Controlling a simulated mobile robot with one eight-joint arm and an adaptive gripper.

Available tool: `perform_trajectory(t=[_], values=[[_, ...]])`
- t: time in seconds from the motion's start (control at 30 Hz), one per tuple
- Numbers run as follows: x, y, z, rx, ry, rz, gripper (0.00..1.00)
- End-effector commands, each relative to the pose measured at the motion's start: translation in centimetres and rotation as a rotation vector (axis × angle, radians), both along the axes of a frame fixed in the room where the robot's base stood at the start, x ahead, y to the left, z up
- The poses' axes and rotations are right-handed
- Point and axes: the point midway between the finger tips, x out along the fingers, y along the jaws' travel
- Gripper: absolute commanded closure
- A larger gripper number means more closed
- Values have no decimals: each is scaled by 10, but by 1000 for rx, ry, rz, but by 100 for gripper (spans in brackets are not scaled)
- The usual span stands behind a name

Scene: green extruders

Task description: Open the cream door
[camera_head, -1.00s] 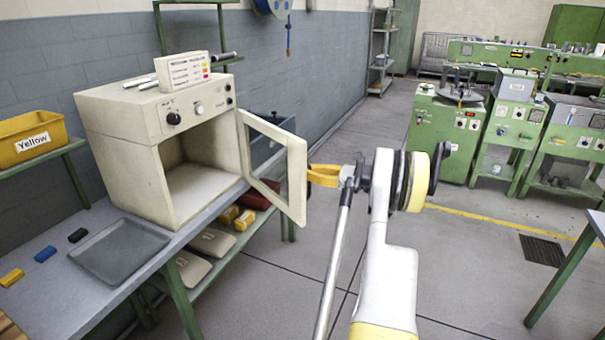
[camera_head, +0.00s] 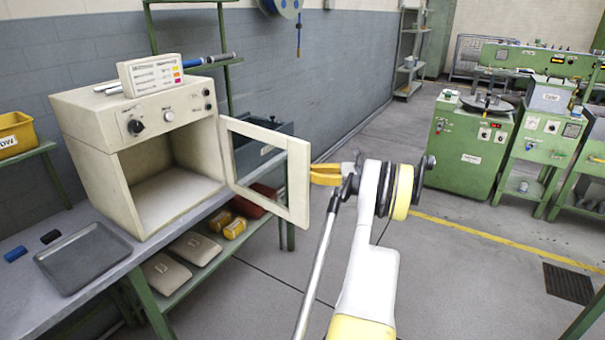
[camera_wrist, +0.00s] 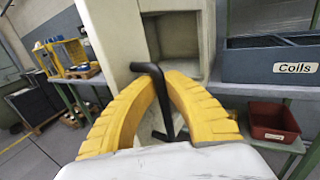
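The cream door (camera_head: 296,185), a frame with a window opening, stands wide open on the right side of the cream oven (camera_head: 85,125). The oven's cavity is exposed and looks empty. My gripper (camera_head: 318,174) is at the door's free edge, on its outer side. In the wrist view, my gripper's yellow fingers (camera_wrist: 161,80) close in on both sides of a black bar handle (camera_wrist: 164,105) and appear shut on it. The cream door (camera_wrist: 112,35) rises just beyond the fingers there. In the head view the handle is hidden.
A grey tray (camera_head: 85,258) lies on the bench before the oven. A box with colored labels (camera_head: 150,75) sits on top of the oven. A blue-grey Coils bin (camera_wrist: 270,65) and a red bin (camera_wrist: 272,122) are near the door. Open floor lies to the right.

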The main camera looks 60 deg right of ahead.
Motion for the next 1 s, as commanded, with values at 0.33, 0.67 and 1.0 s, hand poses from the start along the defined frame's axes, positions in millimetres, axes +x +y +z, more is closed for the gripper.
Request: perform_trajectory(t=[0.33, 0.67, 1.0], values=[[-3, -1, -2, 0, 3, -2, 100], [-2, -1, -1, 0, 1, -1, 66], [-38, -16, 0, 0, 1, -5, 66]])
